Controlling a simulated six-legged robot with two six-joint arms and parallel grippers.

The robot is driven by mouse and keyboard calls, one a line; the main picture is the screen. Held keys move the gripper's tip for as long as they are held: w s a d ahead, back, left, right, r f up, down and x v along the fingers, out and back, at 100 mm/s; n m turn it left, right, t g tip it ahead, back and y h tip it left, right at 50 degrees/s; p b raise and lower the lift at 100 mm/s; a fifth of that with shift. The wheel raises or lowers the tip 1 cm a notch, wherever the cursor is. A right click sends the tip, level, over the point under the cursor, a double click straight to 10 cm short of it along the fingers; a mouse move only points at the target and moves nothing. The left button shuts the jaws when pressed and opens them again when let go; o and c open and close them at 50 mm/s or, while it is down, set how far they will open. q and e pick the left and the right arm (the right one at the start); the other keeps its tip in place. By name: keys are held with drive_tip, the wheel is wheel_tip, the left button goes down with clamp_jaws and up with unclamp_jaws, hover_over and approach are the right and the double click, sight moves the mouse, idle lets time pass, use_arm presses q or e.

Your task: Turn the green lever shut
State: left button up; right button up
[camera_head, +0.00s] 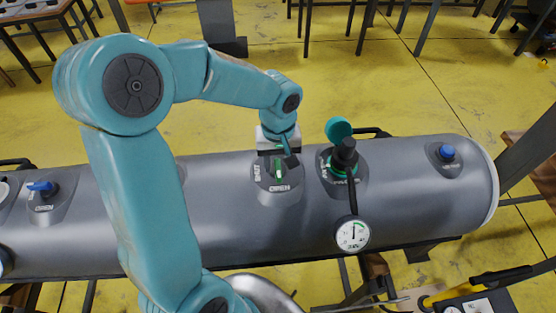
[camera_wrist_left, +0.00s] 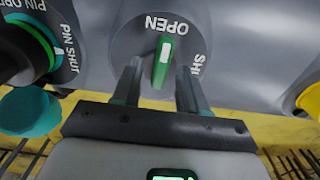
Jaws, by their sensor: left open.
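My left gripper (camera_head: 285,156) is over the plate, at the lever. In the wrist view my left gripper (camera_wrist_left: 159,70) is open, one finger on each side of the lever, with a gap showing on both sides. Contact cannot be seen. My right gripper is not in view.
A black valve (camera_head: 345,155) with a teal cap (camera_head: 339,129) stands close right of the lever. A hose runs from it to a round gauge (camera_head: 352,234). A blue lever (camera_head: 42,188) and a blue knob (camera_head: 447,153) sit farther along the tube. Tables stand behind.

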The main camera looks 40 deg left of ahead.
use_arm(q)
drive_tip(key=shift+a+f, duration=0.15)
drive_tip(key=shift+f, duration=0.3)
clamp_jaws()
